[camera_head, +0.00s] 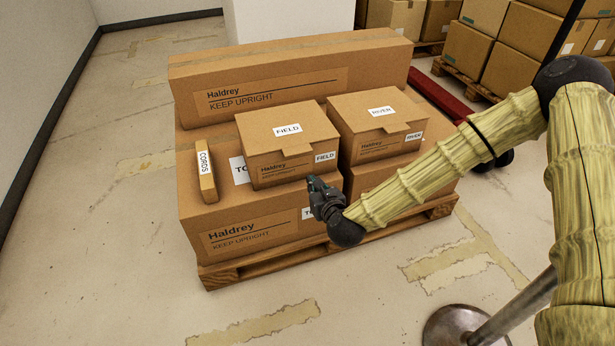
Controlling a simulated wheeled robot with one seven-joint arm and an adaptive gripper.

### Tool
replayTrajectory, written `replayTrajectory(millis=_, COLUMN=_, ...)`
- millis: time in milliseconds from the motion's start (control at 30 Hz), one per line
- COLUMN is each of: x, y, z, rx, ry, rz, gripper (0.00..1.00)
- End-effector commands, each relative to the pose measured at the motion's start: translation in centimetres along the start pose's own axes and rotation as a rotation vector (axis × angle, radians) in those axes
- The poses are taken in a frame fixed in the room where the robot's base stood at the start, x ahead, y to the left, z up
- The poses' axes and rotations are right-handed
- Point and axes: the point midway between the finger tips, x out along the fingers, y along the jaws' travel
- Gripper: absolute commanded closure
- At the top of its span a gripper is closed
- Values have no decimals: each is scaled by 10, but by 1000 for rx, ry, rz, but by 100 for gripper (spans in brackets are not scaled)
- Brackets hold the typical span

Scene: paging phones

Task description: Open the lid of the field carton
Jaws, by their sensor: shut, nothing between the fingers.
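The field carton (265,165) is a small brown box with white FIELD labels on its lid and front. Its lid (300,120) lies shut, with a front tab folded over the edge. It sits on top of a larger carton (207,215) on a wooden pallet. My gripper (314,182) is shut and empty, low by the front right corner of the field carton. In this single view I cannot tell whether it touches the carton.
A similar carton labelled RIVER (365,115) stands just right of the field carton. A narrow CORDS box (207,178) stands to the left. A long Haldrey carton (290,75) rises behind. A metal post base (455,325) stands at the lower right.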

Motion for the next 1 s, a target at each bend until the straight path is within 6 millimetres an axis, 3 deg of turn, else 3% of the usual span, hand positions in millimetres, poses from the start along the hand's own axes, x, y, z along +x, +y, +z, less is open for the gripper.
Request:
replayTrajectory(millis=667, x=96, y=1, z=-2, rx=-4, ry=1, rz=1, gripper=100)
replayTrajectory(millis=1000, x=88, y=1, z=24, rx=-4, ry=1, rz=2, gripper=100)
